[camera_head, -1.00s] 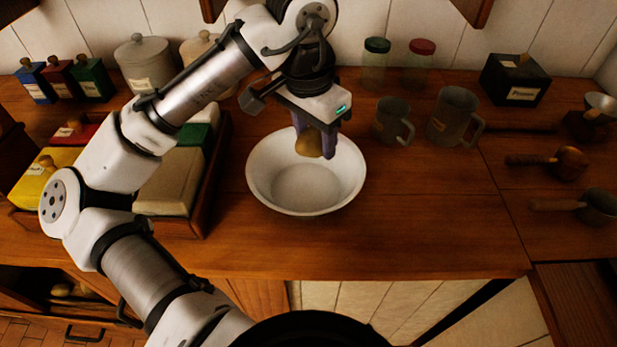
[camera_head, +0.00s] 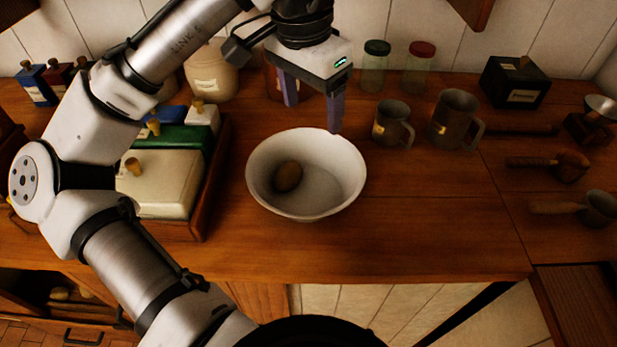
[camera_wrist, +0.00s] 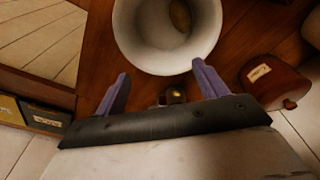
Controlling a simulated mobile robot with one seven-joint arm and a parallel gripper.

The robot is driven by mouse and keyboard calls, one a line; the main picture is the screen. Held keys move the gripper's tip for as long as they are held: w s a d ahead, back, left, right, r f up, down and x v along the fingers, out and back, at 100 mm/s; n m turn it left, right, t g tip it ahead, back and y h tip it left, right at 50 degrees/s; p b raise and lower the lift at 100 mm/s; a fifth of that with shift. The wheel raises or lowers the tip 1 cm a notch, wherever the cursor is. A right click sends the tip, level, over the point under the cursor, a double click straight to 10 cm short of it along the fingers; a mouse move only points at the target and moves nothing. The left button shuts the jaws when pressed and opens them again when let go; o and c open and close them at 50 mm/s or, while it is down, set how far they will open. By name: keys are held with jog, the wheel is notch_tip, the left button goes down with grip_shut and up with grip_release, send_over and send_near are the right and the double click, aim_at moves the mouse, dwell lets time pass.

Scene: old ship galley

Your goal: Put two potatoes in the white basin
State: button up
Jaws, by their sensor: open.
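The white basin (camera_head: 340,205) stands on the wooden counter. One brown potato (camera_head: 288,176) lies inside it, toward the left of the bowl. The basin (camera_wrist: 130,40) and part of the potato (camera_wrist: 180,15) also show at the top of the wrist view. My gripper (camera_head: 311,118) is open and empty, raised above and behind the basin, with its two purple fingers spread. In the wrist view my gripper (camera_wrist: 160,80) has nothing between its fingers.
Metal mugs (camera_head: 393,123) stand right of the basin, with glass jars (camera_head: 375,68) behind them. A wooden tray (camera_head: 212,185) of lidded boxes is to the left. The counter in front of the basin (camera_head: 420,235) is clear.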

notch_tip(320, 180, up, 7)
jog(key=shift+s+a+f, duration=0.2)
jog(key=shift+s+a, duration=0.05)
jog(key=shift+s, duration=0.05)
dwell(0.4)
